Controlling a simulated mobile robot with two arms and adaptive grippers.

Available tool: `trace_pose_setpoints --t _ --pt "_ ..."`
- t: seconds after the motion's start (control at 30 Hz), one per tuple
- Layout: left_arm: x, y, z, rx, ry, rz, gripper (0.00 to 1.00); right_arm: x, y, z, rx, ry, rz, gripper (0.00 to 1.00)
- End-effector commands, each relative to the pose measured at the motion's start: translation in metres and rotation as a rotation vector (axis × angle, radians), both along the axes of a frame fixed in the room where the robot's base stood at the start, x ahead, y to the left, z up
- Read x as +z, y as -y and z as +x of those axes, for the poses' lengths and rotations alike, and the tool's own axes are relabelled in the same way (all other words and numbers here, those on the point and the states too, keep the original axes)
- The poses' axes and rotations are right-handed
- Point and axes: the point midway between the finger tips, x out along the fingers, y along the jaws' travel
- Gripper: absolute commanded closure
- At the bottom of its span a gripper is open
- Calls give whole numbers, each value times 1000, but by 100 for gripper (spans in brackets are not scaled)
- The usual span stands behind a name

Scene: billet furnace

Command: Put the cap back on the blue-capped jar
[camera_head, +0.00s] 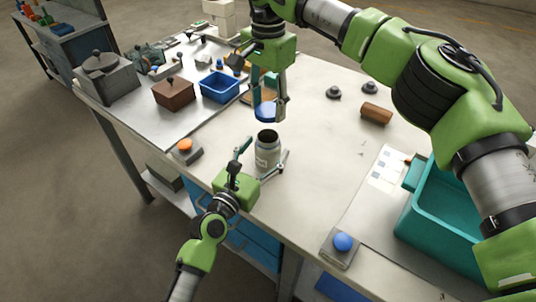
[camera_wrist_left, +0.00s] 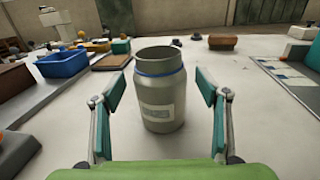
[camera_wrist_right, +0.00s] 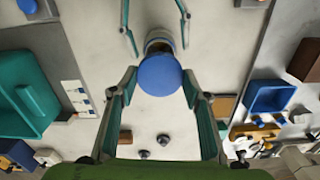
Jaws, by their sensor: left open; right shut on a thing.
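The open jar (camera_head: 267,152) stands upright on the white table, grey with a pale label and a blue ring below its rim; it fills the middle of the left wrist view (camera_wrist_left: 160,90). My left gripper (camera_head: 262,162) is open, its fingers on either side of the jar, apart from it in the left wrist view. My right gripper (camera_head: 267,108) is shut on the blue cap (camera_head: 266,110) and holds it above the jar. In the right wrist view the cap (camera_wrist_right: 159,75) covers part of the jar's mouth.
A blue bin (camera_head: 220,87) and a brown lidded box (camera_head: 174,92) stand at the back left. A teal crate (camera_head: 440,215) is at the right. An orange button (camera_head: 185,146) and a blue button (camera_head: 342,243) sit near the front edge. A brown cylinder (camera_head: 376,113) lies right of the jar.

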Motion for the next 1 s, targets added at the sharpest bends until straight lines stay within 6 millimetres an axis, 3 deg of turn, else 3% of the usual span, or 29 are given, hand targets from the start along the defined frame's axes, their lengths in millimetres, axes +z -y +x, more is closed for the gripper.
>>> trace_pose_setpoints --t 0.2,0.5,0.73,0.87,1.0 --pt "0 7 13 0 0 1 32 0 0 0 0 0 0 66" --pt "0 7 14 0 0 1 32 0 0 0 0 0 0 66" --pt "0 7 14 0 0 1 91 0 0 0 0 0 0 66" --pt "0 7 14 0 0 0 91 -2 0 0 0 -1 -1 66" --pt "0 7 14 0 0 0 91 -18 0 0 -1 -1 0 66"
